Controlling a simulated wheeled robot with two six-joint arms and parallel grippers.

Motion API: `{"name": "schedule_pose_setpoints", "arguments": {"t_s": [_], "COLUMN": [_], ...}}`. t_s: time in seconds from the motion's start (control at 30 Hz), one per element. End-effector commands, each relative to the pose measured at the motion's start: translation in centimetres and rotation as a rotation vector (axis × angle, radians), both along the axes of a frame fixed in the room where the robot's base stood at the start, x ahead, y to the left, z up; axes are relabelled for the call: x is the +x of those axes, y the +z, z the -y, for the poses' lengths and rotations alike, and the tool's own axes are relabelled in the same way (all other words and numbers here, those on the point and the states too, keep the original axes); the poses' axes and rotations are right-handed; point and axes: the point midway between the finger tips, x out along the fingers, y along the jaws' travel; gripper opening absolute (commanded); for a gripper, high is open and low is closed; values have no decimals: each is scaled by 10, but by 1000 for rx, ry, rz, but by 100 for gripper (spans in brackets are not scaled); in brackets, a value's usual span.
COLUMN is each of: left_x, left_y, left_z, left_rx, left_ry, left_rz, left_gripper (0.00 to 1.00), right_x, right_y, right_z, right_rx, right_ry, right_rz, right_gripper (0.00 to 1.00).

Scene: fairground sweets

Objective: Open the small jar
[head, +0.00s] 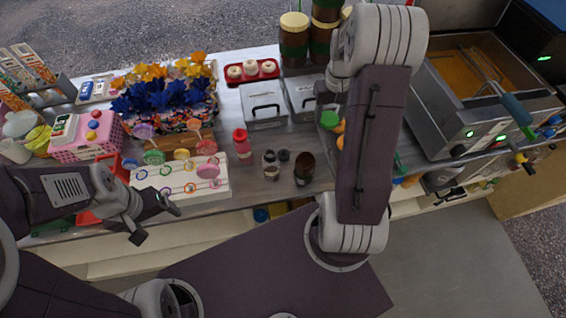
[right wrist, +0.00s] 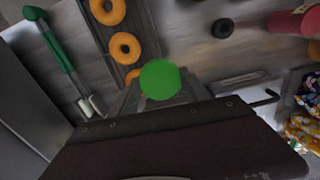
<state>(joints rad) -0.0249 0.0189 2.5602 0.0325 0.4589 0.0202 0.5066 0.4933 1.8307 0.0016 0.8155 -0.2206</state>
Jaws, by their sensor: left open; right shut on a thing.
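A round green lid (right wrist: 160,80) shows between the jaws of my right gripper (right wrist: 158,98) in the right wrist view. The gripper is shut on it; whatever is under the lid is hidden. In the head view the green lid (head: 329,119) shows just left of my right arm, which hides the right gripper. A small jar (head: 270,164) stands on the counter near its front edge, but I cannot tell if it is the task's jar. My left gripper (head: 157,222) is open and empty, in front of the counter, below the white ring board.
A dark cup (head: 304,169) and a red bottle (head: 242,146) stand near the small jar. Metal boxes (head: 263,104) are behind. The fryer (head: 490,95) is at right.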

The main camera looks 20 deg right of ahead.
Motion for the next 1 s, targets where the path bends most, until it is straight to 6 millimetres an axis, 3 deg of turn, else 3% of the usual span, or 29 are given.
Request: {"name": "schedule_pose_setpoints", "arguments": {"t_s": [0.13, 0.4, 0.5, 0.73, 1.0], "left_x": [0, 0, 0, 0, 0], "left_y": [1, 7, 8, 8, 10], "left_z": [0, 0, 0, 0, 0], "left_rx": [0, 0, 0, 0, 0], "left_ry": [0, 0, 0, 0, 0], "left_rz": [0, 0, 0, 0, 0], "left_gripper": [80, 80, 80, 80, 80], "right_x": [4, 21, 26, 28, 28], "right_y": [-10, -53, -64, -72, -111], "right_z": [-17, -89, -105, -115, -114], "right_rx": [2, 2, 1, 1, 1], "right_ry": [6, 9, 6, 1, 1], "right_rz": [-4, -6, -4, -2, -3], "right_gripper": [6, 6, 6, 6, 0]}}
